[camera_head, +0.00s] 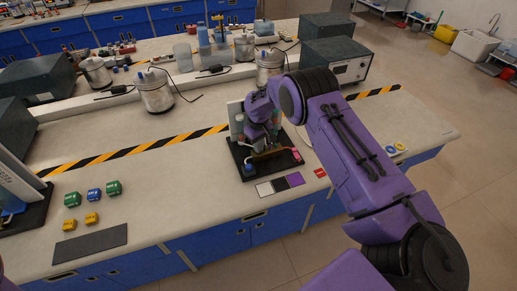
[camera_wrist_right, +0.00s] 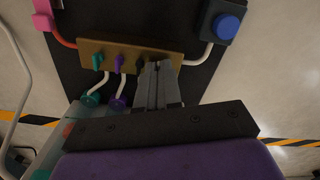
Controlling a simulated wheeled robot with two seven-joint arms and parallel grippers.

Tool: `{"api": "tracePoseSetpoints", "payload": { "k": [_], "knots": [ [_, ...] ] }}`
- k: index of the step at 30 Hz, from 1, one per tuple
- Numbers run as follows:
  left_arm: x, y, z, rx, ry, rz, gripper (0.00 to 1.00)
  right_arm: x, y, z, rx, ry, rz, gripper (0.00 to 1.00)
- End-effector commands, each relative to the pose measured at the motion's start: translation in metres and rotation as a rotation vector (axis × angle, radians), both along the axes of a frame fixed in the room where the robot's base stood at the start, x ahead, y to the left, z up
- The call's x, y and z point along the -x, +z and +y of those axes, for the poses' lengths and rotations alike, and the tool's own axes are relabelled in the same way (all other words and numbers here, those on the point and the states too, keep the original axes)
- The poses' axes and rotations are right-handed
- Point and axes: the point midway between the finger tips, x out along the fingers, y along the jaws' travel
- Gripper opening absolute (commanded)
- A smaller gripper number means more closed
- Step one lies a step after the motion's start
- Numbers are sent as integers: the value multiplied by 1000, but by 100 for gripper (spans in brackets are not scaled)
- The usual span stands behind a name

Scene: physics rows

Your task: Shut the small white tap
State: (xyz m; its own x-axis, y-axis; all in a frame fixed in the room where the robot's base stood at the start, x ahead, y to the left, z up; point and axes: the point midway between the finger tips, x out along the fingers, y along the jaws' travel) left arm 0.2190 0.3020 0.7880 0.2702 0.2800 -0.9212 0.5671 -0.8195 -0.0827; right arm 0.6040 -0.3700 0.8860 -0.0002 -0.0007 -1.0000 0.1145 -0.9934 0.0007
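The small white tap cannot be made out in either view; my right gripper's fingers cover the right part of the brown tap board (camera_wrist_right: 105,52) in the right wrist view. A teal tap (camera_wrist_right: 97,62) and a purple tap (camera_wrist_right: 119,62) show on the board, left of the fingers. My right gripper (camera_wrist_right: 158,68) has its two grey fingers close together at the board. Whether anything is between them is hidden. In the head view the tap board (camera_head: 268,154) stands on a black base, below my right wrist. My left gripper is out of view.
A blue round knob (camera_wrist_right: 229,26) and a pink fitting (camera_wrist_right: 43,20) flank the board, with pale and red tubes. Metal canisters (camera_head: 155,92) and a grey box (camera_head: 338,60) stand behind the striped tape. Bench left of the base is clear up to the small coloured blocks (camera_head: 94,194).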

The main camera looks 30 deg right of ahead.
Motion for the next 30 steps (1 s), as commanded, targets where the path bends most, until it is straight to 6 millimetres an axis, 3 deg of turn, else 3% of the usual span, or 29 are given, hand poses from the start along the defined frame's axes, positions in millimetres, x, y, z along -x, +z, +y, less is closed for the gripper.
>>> {"api": "tracePoseSetpoints", "payload": {
  "k": [5,6,17,30],
  "knots": [
    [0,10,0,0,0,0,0,-1,3,0,2,-296,-2,0],
    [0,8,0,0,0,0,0,-1,2,0,1,-332,-2,11],
    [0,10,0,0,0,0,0,0,4,0,0,-321,-1,14],
    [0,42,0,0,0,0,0,0,46,0,0,-320,-1,14]
  ]
}}
